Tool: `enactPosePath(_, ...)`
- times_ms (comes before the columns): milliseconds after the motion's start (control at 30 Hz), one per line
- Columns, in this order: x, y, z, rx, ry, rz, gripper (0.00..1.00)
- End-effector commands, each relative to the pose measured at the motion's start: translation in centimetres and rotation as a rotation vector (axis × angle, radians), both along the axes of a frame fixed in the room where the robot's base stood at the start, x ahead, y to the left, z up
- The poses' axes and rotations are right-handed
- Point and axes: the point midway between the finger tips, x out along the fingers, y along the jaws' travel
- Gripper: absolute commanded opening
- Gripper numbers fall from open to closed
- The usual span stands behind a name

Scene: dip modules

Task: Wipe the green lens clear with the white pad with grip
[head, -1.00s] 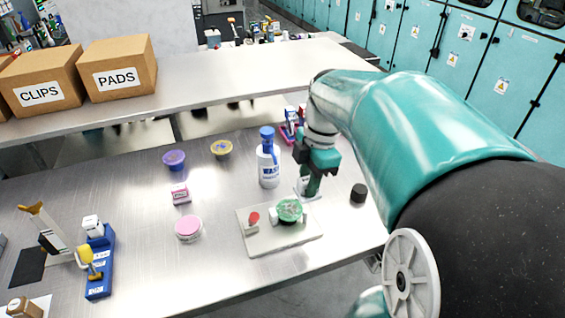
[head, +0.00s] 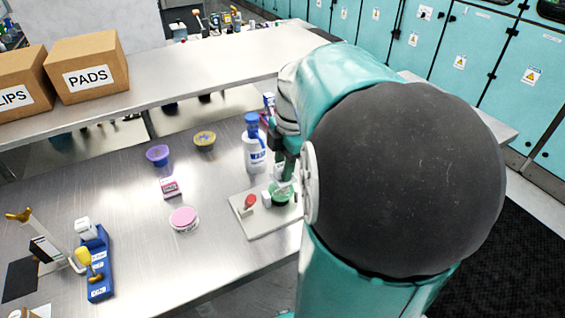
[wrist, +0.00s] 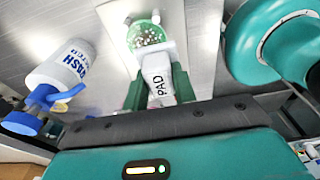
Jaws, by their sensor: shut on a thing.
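The green lens (head: 281,192) sits on a pale board (head: 262,224) near the table's right side. In the wrist view the lens (wrist: 149,36) shows pale specks on its face. My gripper (wrist: 158,88) is shut on the white pad with grip (wrist: 157,72), marked PAD, between its green fingers. The pad's far end is right at the lens's near edge in the wrist view; I cannot tell whether they touch. In the head view my arm hides much of the gripper and the board's right part.
A white WASH bottle (head: 255,152) with a blue top stands close behind the board. A red knob (head: 249,201) is on the board, left of the lens. A pink-lidded tub (head: 183,219) and a pink-and-white box (head: 169,187) stand farther left. Bare table lies between.

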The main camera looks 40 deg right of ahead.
Motion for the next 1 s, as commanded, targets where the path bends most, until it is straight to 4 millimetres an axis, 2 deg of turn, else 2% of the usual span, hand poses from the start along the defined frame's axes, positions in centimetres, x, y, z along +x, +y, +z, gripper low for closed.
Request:
enactPosePath(500, -0.1, 0.2, -4.7, 0.001, 0.002, -0.004, 0.09)
enactPosePath(800, 2.6, -0.5, -4.5, 0.0, 0.0, -0.003, 0.09)
enactPosePath(1000, 3.6, -0.8, -4.5, 0.0, 0.0, -0.003, 0.09)
